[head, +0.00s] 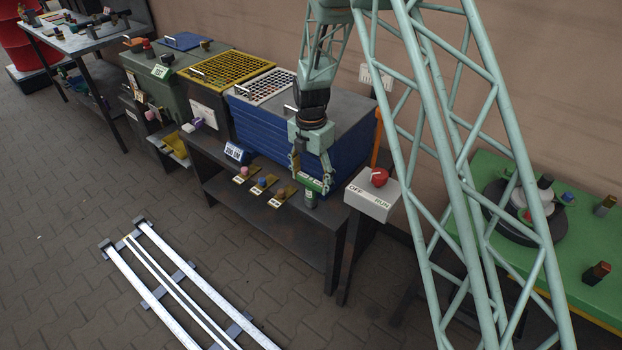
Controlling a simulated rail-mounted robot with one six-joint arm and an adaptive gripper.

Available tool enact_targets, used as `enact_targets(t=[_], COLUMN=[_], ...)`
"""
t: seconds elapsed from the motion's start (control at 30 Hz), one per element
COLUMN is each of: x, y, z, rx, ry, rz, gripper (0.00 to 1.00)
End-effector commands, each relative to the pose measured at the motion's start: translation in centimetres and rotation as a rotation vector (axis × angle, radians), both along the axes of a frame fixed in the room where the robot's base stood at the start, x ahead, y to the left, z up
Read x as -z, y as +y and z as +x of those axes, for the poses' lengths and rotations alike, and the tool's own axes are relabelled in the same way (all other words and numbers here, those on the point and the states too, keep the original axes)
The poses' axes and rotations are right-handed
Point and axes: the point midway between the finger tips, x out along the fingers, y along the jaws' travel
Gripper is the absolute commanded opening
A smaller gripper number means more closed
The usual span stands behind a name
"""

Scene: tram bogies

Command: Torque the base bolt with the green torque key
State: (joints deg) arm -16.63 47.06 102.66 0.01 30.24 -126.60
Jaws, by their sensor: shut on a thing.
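My gripper (312,182) hangs in front of the blue cabinet, above the front edge of the dark bench. It is shut on the green torque key (313,185), a green piece with a light label between the fingers. A grey-green cylinder (310,200) shows directly below it; I cannot tell whether it is part of the key. I cannot make out for sure which part is the base bolt. A dark round fixture (518,212) with several upright parts sits on the green table (490,170) at the right, partly hidden by my lattice arm.
Pink, blue and brown-topped pieces stand on labelled yellow plates (262,186) left of my gripper. A switch box (371,197) with a red knob, marked OFF and RUN, stands close on the right. The blue cabinet (283,130) is behind. White rails (180,290) lie on the floor.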

Motion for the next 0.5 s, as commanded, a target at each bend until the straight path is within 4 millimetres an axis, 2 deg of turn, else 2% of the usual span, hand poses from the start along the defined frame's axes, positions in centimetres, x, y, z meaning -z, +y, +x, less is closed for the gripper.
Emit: enact_targets(t=[0.5], x=[1.3], y=[0.0], z=[0.0], rx=[0.000], ry=[0.000], rz=[0.000], gripper=[0.40])
